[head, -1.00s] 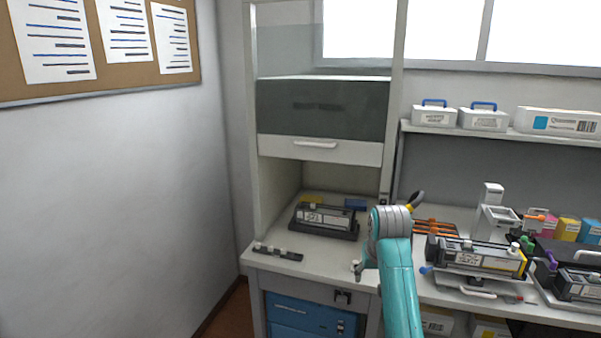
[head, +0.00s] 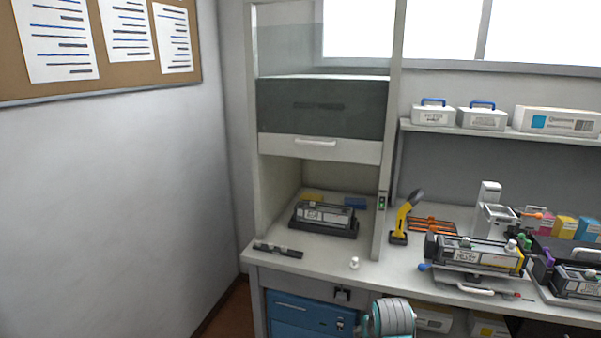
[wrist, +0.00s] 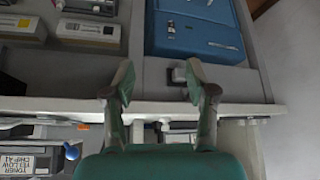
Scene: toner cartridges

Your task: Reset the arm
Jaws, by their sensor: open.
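My gripper (wrist: 158,82) shows in the wrist view with its two green-tipped fingers spread wide and nothing between them. The fingers appear over the front of the bench, near the blue drawer unit (wrist: 196,25). In the head view only a teal and grey part of my arm shows at the bottom edge, below the bench front; the fingers are out of that view.
A toner cartridge (head: 325,215) sits in a dark tray inside the hood, under its raised sash (head: 320,148). More cartridges (head: 472,254) lie on stands at right. A yellow-black tool (head: 403,218) stands upright by the hood post. A small white piece (head: 354,262) is near the bench edge.

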